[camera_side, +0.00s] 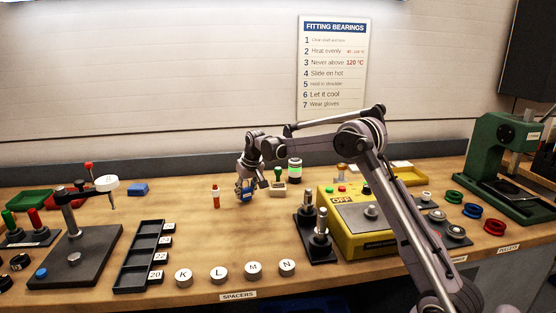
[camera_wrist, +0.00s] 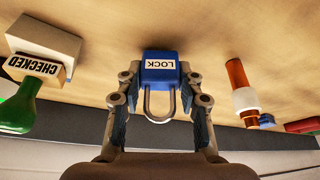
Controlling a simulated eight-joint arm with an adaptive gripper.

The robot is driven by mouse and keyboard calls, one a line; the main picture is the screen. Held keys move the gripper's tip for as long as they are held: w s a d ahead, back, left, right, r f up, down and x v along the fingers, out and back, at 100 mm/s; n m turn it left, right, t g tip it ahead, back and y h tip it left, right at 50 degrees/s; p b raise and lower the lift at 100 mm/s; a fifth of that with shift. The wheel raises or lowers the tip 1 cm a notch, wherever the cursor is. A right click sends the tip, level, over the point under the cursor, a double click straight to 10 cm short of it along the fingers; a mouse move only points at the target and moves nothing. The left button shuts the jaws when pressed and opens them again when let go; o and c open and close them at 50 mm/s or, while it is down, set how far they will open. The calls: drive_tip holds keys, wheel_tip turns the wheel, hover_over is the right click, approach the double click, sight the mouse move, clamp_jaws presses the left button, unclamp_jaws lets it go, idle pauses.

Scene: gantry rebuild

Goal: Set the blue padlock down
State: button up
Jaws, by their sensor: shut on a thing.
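The blue padlock (camera_wrist: 160,74) has a white LOCK label and a grey shackle. In the wrist view it sits between the two fingers of my gripper (camera_wrist: 160,84), which is shut on its sides. The shackle points back toward my palm. In the side view my gripper (camera_side: 246,184) points down over the wooden bench (camera_side: 190,228), and the blue padlock (camera_side: 244,196) shows at its tips. The padlock is low, close to the bench top; I cannot tell whether it touches.
An orange tube with a white band (camera_side: 215,198) stands left of the padlock. A green-handled CHECKED stamp (camera_wrist: 30,85) is on its other side. Bare bench lies in front, behind the lettered spacers (camera_side: 219,273).

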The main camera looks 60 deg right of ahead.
drive_tip(key=shift+f, duration=0.3)
drive_tip(key=shift+f, duration=0.1)
drive_tip(key=o, duration=1.2)
